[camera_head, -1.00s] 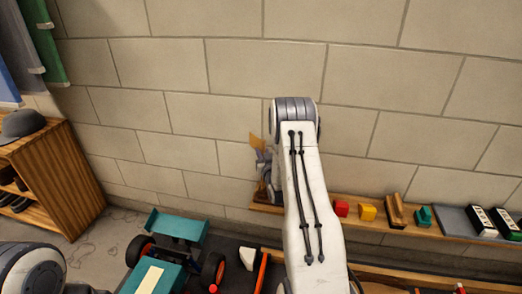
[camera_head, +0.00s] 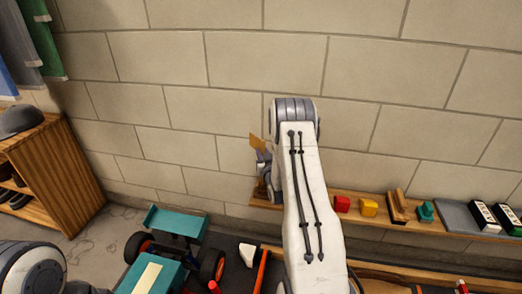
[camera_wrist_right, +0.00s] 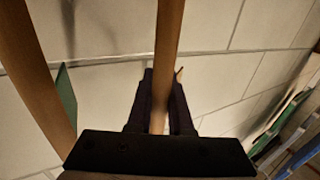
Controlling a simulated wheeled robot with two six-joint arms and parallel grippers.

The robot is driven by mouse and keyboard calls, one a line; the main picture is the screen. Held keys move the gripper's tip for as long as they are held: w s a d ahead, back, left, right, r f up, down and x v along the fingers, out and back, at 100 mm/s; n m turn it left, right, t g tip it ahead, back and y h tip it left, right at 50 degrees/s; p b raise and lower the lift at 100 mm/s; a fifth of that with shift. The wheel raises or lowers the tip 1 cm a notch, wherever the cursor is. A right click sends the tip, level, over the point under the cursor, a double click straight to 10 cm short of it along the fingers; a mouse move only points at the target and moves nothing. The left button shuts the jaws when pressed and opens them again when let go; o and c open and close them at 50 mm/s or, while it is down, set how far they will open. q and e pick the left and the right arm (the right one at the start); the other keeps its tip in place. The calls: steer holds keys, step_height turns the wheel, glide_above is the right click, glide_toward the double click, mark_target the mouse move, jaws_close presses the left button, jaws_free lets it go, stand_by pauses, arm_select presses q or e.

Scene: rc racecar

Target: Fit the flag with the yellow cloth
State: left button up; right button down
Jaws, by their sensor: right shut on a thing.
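A yellow-orange cloth (camera_head: 257,142) shows just left of my right arm in the head view, above the left end of the wall shelf. My right gripper (camera_head: 262,161) is just below it, partly hidden behind my arm. In the right wrist view the dark fingers (camera_wrist_right: 160,103) are shut on a thin brown pole (camera_wrist_right: 169,35), which I take to be the flag's. The teal racecar (camera_head: 165,262) stands at the bottom left of the head view, cut off by the frame. My left gripper is out of view.
The wall shelf (camera_head: 452,229) holds red (camera_head: 342,204) and yellow (camera_head: 368,208) blocks and other small parts. A second brown pole (camera_wrist_right: 35,70) and a green piece (camera_wrist_right: 66,95) are close by in the wrist view. A wooden cabinet (camera_head: 60,175) stands left.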

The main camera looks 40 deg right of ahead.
steer(key=shift+f+b, duration=0.3)
steer(key=shift+f, duration=0.2)
steer(key=c, duration=0.8)
jaws_free()
steer(key=shift+o, duration=0.2)
steer(key=shift+s, duration=0.1)
steer(key=p+v, duration=0.2)
steer(key=v, duration=0.8)
steer(key=shift+s, duration=0.1)
